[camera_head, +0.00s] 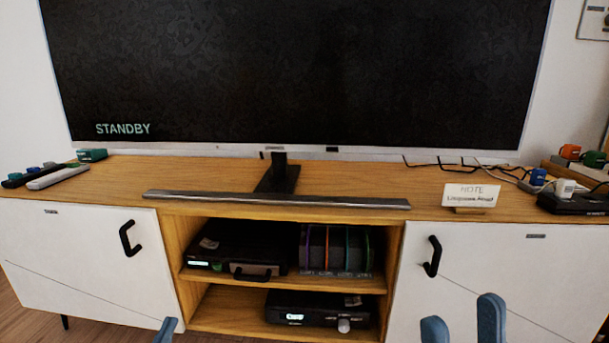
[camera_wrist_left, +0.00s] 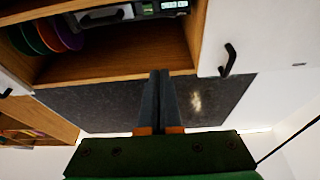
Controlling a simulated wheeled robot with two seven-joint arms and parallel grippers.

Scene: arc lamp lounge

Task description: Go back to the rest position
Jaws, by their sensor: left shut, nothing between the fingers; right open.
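My left gripper (camera_head: 164,331) shows only as a blue fingertip at the bottom edge of the head view, in front of the left cabinet door. In the left wrist view its two dark fingers (camera_wrist_left: 160,100) are together with nothing between them. My right gripper (camera_head: 463,322) shows two blue fingertips spread apart at the bottom right of the head view, in front of the right cabinet door. Nothing shows between them. The rest of both arms is out of the head view.
A wooden media cabinet (camera_head: 380,188) carries a large television (camera_head: 300,75). Black handles stick out of the white left door (camera_head: 85,255) and right door (camera_head: 500,265).

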